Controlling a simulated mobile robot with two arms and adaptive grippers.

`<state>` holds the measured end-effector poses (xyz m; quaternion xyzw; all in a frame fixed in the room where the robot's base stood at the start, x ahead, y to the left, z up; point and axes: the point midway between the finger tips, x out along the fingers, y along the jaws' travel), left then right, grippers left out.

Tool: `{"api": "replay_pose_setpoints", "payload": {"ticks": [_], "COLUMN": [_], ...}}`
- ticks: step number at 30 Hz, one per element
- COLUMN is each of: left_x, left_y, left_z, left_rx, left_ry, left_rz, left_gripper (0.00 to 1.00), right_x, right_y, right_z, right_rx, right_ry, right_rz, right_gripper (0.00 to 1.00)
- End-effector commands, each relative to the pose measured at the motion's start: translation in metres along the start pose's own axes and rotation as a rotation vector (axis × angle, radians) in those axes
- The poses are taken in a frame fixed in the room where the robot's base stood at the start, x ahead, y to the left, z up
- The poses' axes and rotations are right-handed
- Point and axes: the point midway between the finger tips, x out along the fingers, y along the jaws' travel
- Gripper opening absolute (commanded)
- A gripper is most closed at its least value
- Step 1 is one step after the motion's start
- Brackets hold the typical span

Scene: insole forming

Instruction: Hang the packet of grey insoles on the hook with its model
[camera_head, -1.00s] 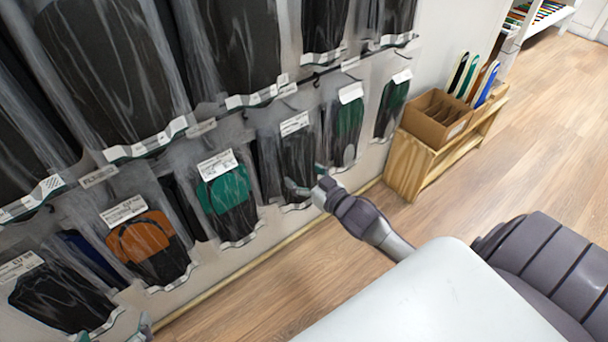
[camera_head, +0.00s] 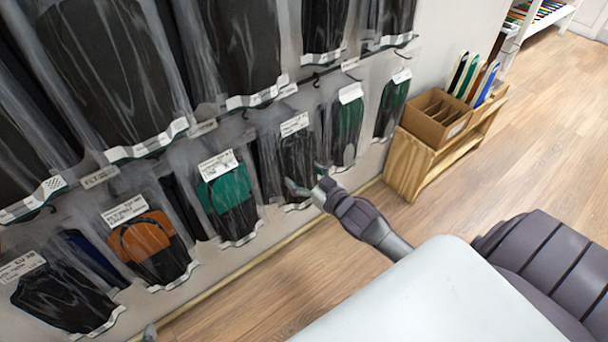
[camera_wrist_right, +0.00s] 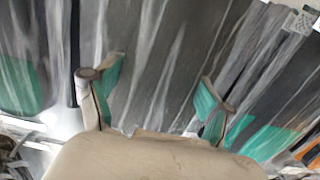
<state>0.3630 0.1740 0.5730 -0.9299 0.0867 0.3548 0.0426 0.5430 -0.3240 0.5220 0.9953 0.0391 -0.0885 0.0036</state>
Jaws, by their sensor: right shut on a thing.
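The packet of grey insoles (camera_head: 298,155) is a clear bag with dark grey insoles and a white label, upright in the lower row at the wall. My right gripper (camera_head: 305,187) is shut on its lower part. In the right wrist view the fingers with green pads (camera_wrist_right: 162,85) stand on either side of the dark packet (camera_wrist_right: 150,60). Whether the packet's top is on a hook cannot be made out. A small grey tip, likely of my left gripper (camera_head: 150,332), shows at the bottom edge; its jaws are hidden.
A green-and-black packet (camera_head: 229,193) hangs to the left, an orange-and-black one (camera_head: 145,240) farther left. Green-and-grey packets (camera_head: 347,130) hang to the right. Large dark packets (camera_head: 105,70) hang above. A wooden bench (camera_head: 412,165) with a cardboard box (camera_head: 437,118) stands right; the floor is clear.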

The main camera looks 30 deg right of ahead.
Motion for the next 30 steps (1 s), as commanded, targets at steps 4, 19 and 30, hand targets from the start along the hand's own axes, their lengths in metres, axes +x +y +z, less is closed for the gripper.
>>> {"api": "replay_pose_setpoints", "payload": {"ticks": [4,19,30], "left_x": [0.000,0.000,0.001], "left_y": [0.000,0.000,0.000], "left_z": [-0.001,-0.006,-0.004], "left_rx": [0.000,0.005,0.003], "left_ry": [0.002,0.018,0.012], "left_rz": [0.000,0.001,0.000], "left_gripper": [1.00,1.00,1.00], "right_x": [0.000,-0.006,-0.078], "right_y": [0.000,0.000,0.000], "right_z": [-0.001,0.001,0.002], "right_rx": [0.000,0.000,0.001], "right_ry": [0.001,-0.002,-0.004], "right_rz": [0.000,0.000,0.000], "right_gripper": [0.89,1.00,1.00]}}
